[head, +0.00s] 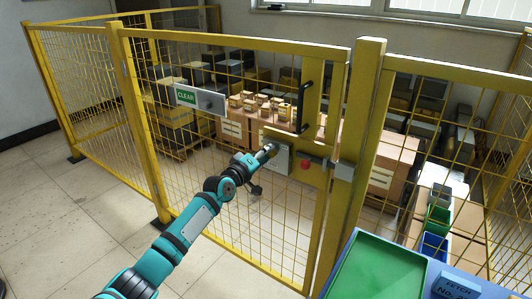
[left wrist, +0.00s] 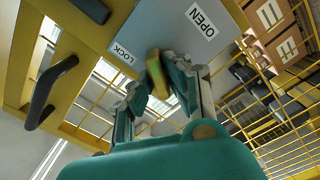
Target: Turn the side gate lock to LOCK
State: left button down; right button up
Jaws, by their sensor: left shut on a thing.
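The side gate (head: 225,110) is a yellow mesh gate and looks closed against its post. A grey lock plate (head: 280,158) sits on it near the latch side. In the left wrist view the plate (left wrist: 165,25) carries an OPEN label (left wrist: 200,21) and a LOCK label (left wrist: 122,53). My left gripper (head: 267,152) reaches the plate; its teal fingers also show in the left wrist view (left wrist: 160,92). They are shut on the lock knob (left wrist: 154,62), which lies between the two labels. The fingers partly hide the knob, so its exact angle is unclear. My right gripper is out of view.
A black gate handle (head: 304,106) stands out above the lock, also close in the left wrist view (left wrist: 46,94). A red button (head: 305,164) and grey latch box (head: 343,171) are right of the plate. A green tray (head: 380,270) is at lower right.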

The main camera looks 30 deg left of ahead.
pick_arm(q)
jog(key=n, duration=0.6)
jog(key=shift+p, duration=0.4)
jog(key=shift+f, duration=0.1)
jog(key=c, duration=1.3)
grip_release()
jog(key=shift+s, duration=0.1)
jog(key=s, duration=0.4)
jog(key=s+a, duration=0.1)
jog(key=s, duration=0.6)
jog(key=shift+s+a, duration=0.4)
